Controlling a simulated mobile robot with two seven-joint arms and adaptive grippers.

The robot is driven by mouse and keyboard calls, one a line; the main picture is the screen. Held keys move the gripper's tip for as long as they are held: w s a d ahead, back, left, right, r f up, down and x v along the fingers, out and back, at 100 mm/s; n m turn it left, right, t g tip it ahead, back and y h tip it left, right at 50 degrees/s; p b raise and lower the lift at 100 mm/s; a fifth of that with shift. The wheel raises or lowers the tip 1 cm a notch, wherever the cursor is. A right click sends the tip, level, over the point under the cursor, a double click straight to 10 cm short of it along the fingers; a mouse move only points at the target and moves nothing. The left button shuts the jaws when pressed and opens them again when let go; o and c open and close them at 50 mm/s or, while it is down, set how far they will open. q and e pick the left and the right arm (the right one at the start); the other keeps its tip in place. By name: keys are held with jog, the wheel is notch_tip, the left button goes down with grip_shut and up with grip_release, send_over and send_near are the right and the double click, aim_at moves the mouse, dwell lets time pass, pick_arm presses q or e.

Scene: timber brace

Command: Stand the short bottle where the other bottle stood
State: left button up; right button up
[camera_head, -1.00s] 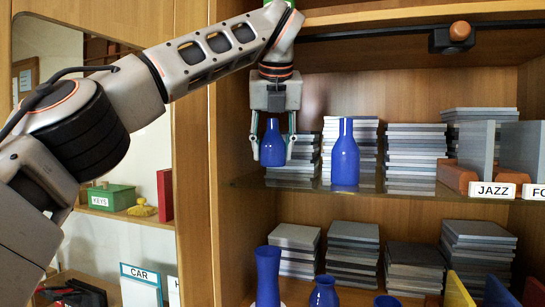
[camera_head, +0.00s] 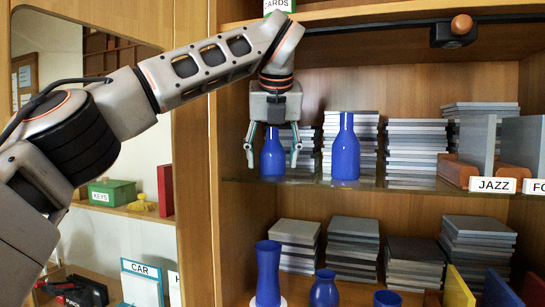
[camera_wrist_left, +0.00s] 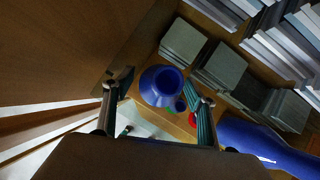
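The short blue bottle (camera_head: 272,158) stands upright on the glass shelf (camera_head: 315,182), near the left side wall. My left gripper (camera_head: 272,146) points down over it, open, with one finger on each side and gaps between fingers and bottle. The left wrist view shows the short bottle (camera_wrist_left: 160,97) from above between the spread fingers (camera_wrist_left: 160,100). A taller blue bottle (camera_head: 346,152) stands to its right on the same shelf; it also shows in the left wrist view (camera_wrist_left: 265,140). My right gripper is in no view.
Stacks of grey cases (camera_head: 418,145) stand behind the bottles. A JAZZ label (camera_head: 493,185) is at the right. Below stand a blue vase (camera_head: 268,270), a small blue bottle (camera_head: 324,290) and a blue cup (camera_head: 387,299). The cabinet side (camera_head: 230,150) is close on the left.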

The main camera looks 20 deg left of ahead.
aim_at(273, 141)
pick_arm(q)
jog(key=shift+r, duration=0.15)
jog(key=v, duration=0.7)
jog(key=shift+s+r, duration=0.1)
jog(key=shift+r, duration=0.15)
